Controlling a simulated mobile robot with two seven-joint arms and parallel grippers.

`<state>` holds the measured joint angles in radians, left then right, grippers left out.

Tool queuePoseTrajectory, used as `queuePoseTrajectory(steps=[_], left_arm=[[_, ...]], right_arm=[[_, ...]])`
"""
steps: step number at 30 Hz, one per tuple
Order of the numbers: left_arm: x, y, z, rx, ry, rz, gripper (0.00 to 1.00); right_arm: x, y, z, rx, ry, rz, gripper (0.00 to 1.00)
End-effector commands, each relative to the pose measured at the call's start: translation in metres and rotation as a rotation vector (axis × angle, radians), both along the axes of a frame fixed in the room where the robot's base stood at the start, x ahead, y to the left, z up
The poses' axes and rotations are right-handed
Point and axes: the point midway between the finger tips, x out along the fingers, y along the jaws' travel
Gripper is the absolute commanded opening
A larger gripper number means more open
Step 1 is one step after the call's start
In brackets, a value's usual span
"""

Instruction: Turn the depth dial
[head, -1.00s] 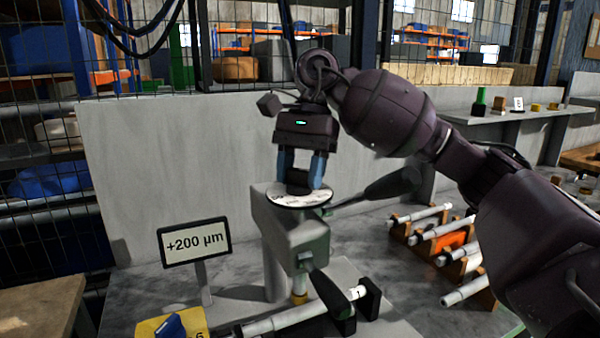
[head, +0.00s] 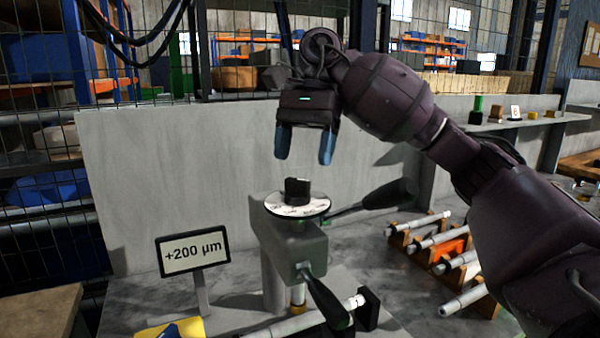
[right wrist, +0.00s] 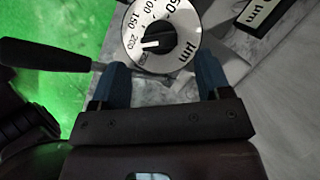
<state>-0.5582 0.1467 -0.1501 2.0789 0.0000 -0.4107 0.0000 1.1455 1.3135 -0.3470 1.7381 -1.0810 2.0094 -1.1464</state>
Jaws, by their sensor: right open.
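The depth dial is a white graduated disc (head: 316,207) with a black knob (head: 298,190) on top of a grey housing. In the right wrist view the dial (right wrist: 187,55) shows numbers and µm, and the white mark on its knob (right wrist: 154,44) points toward 200. My right gripper (head: 304,160) is open and empty, above the knob and apart from it. Its blue fingers also show in the right wrist view (right wrist: 162,82). A display (head: 194,251) at the left reads +200 µm. My left gripper is not in view.
Two dark-handled levers stick out from the housing, one to the right (head: 388,194) and one toward the front (head: 325,298). A rack with several metal shafts (head: 437,246) stands at the right. A grey panel (head: 170,160) stands behind the dial.

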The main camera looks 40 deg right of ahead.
Motion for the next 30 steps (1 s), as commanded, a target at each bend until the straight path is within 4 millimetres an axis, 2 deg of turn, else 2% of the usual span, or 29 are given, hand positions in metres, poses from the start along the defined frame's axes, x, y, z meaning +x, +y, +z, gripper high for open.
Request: queuePoseTrajectory(steps=[1,6,12,20,30], left_arm=[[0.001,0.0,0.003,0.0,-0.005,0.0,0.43],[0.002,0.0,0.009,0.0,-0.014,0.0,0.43],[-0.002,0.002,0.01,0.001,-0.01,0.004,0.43],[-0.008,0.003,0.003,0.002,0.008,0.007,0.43],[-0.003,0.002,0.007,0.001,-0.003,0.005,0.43]], right_arm=[[0.001,-0.003,0.011,-0.002,-0.005,-0.002,0.7],[0.004,-0.011,0.033,0.0,-0.006,-0.003,0.7],[0.008,-0.016,0.047,-0.001,-0.003,0.0,0.7],[0.009,-0.019,0.05,0.0,0.0,-0.001,0.7],[0.009,-0.019,0.05,0.0,0.0,-0.001,0.7]])
